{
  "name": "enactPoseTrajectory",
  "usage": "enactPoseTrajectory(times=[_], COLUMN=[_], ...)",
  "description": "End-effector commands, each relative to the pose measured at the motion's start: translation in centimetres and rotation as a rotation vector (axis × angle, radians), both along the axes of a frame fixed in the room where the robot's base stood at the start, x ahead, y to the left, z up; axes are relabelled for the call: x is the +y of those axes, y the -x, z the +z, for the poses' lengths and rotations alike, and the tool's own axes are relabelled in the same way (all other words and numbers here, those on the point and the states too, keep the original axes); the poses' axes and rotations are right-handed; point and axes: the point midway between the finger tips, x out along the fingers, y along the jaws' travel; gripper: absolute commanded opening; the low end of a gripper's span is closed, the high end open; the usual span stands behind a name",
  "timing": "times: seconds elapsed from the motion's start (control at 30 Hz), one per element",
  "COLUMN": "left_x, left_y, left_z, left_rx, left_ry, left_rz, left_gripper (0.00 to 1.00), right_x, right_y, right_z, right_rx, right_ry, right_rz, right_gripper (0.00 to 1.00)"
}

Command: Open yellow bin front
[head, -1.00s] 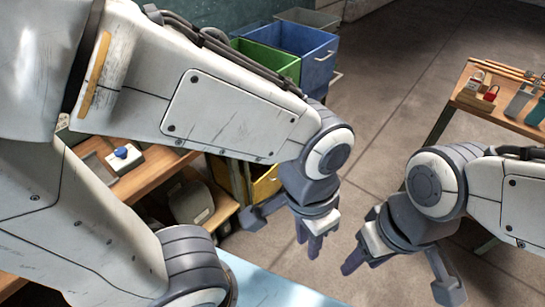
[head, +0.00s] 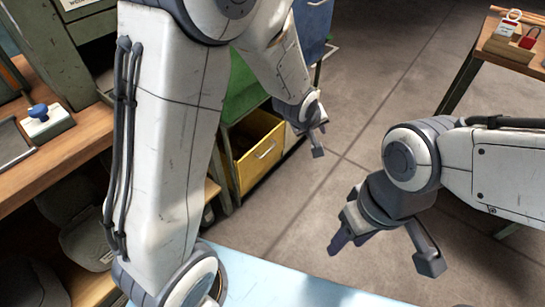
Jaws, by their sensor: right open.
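The yellow bin (head: 258,149) sits low in a rack in the head view, under the green bin, its front facing right with a pale handle (head: 265,150) on it. My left arm hides part of the rack. My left gripper (head: 318,140) is just right of the yellow bin's upper right corner, apart from the handle in the picture; its fingers are small and partly hidden, so its jaws are unclear. My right gripper (head: 385,255) is open and empty over the floor, well right of the bin.
A wooden bench (head: 75,150) with a blue-knobbed device (head: 46,121) stands left. A table with padlocks (head: 512,45) stands at upper right. The floor (head: 390,90) between is clear.

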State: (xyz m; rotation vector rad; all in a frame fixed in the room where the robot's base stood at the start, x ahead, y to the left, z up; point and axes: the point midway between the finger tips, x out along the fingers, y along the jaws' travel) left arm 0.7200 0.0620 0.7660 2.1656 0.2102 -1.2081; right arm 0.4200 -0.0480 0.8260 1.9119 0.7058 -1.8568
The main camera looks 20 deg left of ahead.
Motion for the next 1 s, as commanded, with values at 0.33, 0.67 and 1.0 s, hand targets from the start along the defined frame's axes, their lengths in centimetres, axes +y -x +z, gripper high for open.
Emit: enactPoseTrajectory(times=[0.33, 0.67, 1.0], left_x=[9.9, 19.5, 22.2], left_y=[-12.1, -15.1, -15.6], left_z=[-22.0, -36.9, -40.2], left_rx=[-0.243, -0.431, -0.484], left_ry=[0.480, 0.988, 1.165], left_rz=[0.556, 0.870, 0.930], left_gripper=[0.27, 0.27, 0.27], right_x=[0.0, 0.0, 0.0], right_y=[0.0, 0.0, 0.0], right_z=[-15.7, -25.7, -28.2], right_rx=[0.000, 0.000, -0.001], right_ry=[0.000, 0.000, -0.001], right_rz=[0.000, 0.000, 0.000], right_gripper=[0.50, 0.50, 0.50])
